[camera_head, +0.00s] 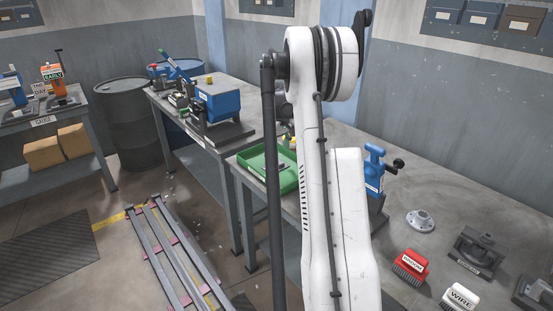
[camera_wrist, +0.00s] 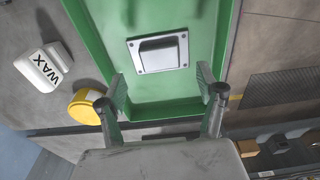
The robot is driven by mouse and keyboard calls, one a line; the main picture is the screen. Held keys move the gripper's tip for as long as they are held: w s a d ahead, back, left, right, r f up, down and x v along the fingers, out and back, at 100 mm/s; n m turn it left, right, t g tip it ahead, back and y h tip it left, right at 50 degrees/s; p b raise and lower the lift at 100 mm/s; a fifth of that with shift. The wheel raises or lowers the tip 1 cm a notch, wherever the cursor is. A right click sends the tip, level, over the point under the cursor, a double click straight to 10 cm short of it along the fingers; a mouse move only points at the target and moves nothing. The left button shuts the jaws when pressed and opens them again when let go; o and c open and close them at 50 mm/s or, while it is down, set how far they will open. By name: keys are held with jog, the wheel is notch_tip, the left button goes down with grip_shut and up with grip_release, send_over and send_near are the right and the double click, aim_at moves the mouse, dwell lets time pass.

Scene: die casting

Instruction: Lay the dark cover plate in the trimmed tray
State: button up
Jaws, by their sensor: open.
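A green tray (camera_head: 258,163) lies on the near bench, partly hidden by my arm; its floor and walls fill much of the wrist view (camera_wrist: 92,30). In it lies a squarish plate (camera_wrist: 178,64) with a light grey rim, small corner marks and a darker grey raised middle. I cannot tell whether this is the dark cover plate; no other clear candidate shows. My gripper (camera_wrist: 160,76) is open and empty, its two fingers apart over the tray, just below the plate in the picture. Whether they touch anything is unclear. In the head view my gripper is hidden.
A white WAX block (camera_wrist: 38,70) and a yellow round container (camera_wrist: 84,105) lie left of the tray. On the bench stand a blue device (camera_head: 374,170), a grey flange (camera_head: 420,221), a red brush (camera_head: 411,266) and a WIRE brush (camera_head: 460,297). Floor rails (camera_head: 172,250) run at left.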

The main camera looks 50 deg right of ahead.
aim_at(278, 165)
jog(key=r, duration=0.5)
jog(key=shift+s+a+r, duration=0.1)
jog(key=shift+s+r, duration=0.25)
jog(key=s+a+r+t, duration=0.1)
jog(key=a+r, duration=0.4)
jog(key=a, duration=0.6)
jog(key=s+a+r+n+t+h, duration=0.1)
jog(key=a+r, duration=0.4)
jog(key=a, duration=0.6)
jog(key=s+a+r, duration=0.1)
jog(key=a+r, duration=0.3)
jog(key=a, duration=0.7)
jog(key=s+a+f+t, duration=0.2)
jog(key=s+a, duration=0.7)
jog(key=a, duration=0.2)
jog(key=s+a+f+n+t+y, duration=0.1)
jog(key=s+a+f, duration=0.1)
jog(key=s+a, duration=0.7)
jog(key=shift+s+a+f+t, duration=0.35)
jog(key=shift+s+a+t, duration=0.05)
jog(key=shift+a, duration=0.65)
